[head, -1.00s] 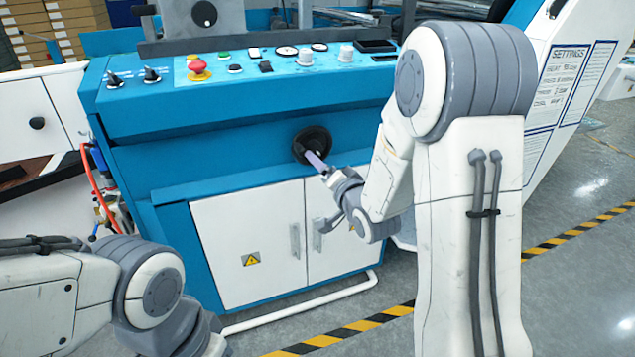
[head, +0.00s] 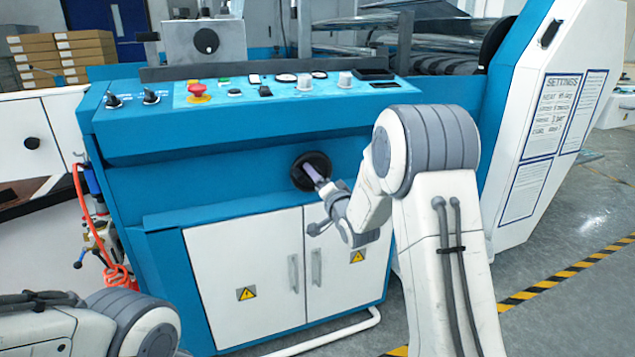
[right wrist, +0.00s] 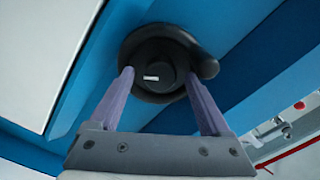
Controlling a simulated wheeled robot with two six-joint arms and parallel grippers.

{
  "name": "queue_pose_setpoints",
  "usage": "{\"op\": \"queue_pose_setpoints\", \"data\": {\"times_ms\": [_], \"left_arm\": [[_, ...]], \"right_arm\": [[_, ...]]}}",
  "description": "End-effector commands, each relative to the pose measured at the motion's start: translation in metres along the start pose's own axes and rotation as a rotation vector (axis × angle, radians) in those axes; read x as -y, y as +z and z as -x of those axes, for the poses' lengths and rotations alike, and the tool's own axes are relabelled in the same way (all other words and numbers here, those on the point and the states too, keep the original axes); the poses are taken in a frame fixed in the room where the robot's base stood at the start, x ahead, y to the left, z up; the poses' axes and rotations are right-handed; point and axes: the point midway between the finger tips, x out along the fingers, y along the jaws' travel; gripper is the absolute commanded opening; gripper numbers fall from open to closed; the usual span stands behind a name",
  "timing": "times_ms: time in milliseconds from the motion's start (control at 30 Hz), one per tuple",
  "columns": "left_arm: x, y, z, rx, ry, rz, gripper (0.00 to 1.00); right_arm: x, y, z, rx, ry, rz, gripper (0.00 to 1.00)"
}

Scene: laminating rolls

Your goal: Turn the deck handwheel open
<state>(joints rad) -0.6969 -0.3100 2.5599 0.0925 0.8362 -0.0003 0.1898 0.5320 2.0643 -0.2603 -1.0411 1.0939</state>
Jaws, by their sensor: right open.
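The deck handwheel (head: 299,172) is a round black wheel on the blue front of the machine, above the white cabinet doors. In the right wrist view the handwheel (right wrist: 160,52) fills the top middle, with a pale mark on its hub and a knob at its right edge. My right gripper (head: 310,172) is at the wheel, with its purple fingers pointing at it. In the right wrist view the open fingers (right wrist: 160,74) lie either side of the hub, the right tip close to the knob. I cannot tell whether they touch. My left gripper is out of view.
The control panel (head: 265,88) with a red button (head: 197,89) and several knobs lies above the wheel. White cabinet doors (head: 245,262) are below. An orange hose (head: 118,275) hangs at the left. A slanted settings panel (head: 560,110) stands at the right beside open floor.

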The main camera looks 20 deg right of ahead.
Motion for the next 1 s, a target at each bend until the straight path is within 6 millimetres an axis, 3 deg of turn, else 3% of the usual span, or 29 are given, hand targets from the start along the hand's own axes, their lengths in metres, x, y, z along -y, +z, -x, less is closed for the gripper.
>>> {"op": "queue_pose_setpoints", "data": {"times_ms": [300, 367, 500, 533, 1000], "left_arm": [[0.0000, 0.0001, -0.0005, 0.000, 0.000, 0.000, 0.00], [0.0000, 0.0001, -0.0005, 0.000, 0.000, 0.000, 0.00], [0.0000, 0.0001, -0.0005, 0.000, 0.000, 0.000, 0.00], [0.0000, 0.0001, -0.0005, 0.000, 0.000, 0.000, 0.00], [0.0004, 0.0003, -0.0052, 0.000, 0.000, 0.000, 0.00]], "right_arm": [[0.0002, 0.0001, -0.0032, 0.001, 0.001, 0.000, 0.81], [0.0002, 0.0000, -0.0032, 0.000, 0.001, 0.000, 0.62], [0.0001, -0.0001, -0.0030, 0.000, 0.001, 0.000, 0.09], [0.0000, -0.0001, -0.0029, 0.000, 0.001, 0.000, 0.00], [-0.0010, -0.0001, -0.0026, -0.001, 0.001, 0.113, 0.00]]}}
